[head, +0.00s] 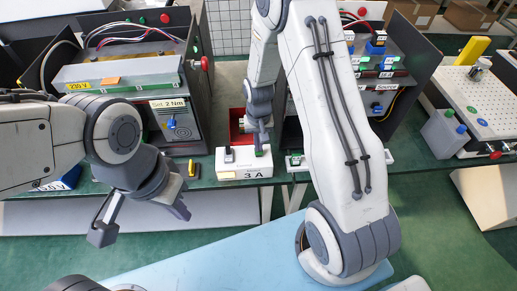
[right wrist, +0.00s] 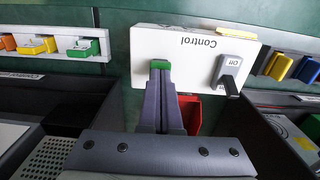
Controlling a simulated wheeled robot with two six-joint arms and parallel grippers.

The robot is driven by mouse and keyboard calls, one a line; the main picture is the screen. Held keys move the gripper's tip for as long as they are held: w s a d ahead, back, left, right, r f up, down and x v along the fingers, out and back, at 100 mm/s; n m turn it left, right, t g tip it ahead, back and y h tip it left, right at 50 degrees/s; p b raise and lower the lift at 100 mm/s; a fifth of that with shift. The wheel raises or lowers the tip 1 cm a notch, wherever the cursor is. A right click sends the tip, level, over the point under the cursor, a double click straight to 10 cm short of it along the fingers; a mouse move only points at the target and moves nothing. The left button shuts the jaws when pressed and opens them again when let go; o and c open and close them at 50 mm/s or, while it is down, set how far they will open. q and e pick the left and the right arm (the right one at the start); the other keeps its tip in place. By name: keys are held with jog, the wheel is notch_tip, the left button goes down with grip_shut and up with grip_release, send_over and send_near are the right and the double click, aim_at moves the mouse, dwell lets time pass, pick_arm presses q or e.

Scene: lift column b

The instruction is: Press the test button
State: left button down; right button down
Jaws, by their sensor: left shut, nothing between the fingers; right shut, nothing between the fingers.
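A white control box (head: 243,163) stands on the green bench in the middle of the head view. In the right wrist view the control box (right wrist: 205,52) reads "Control", upside down. It carries a green button (right wrist: 160,65) and a grey on/off switch (right wrist: 232,70) with a black lever. No "test" label is readable. My right gripper (head: 261,148) is shut and empty, its fingertips (right wrist: 161,73) right at the green button, partly covering it. I cannot tell if they touch it. My left gripper (head: 180,209) is shut and empty, in front of the bench at left.
A red bin (head: 238,125) sits just behind the control box. A device marked "Set 2 Nm" (head: 172,120) stands to the left, and a dark rack (head: 385,75) to the right. A light blue surface (head: 220,255) lies in front of the bench.

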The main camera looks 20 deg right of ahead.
dwell(0.3)
jog(key=shift+r+p, duration=0.95)
jog(key=shift+r, duration=0.15)
jog(key=shift+r, duration=0.1)
notch_tip(320, 180, up, 5)
jog(key=p, duration=0.4)
dwell(0.4)
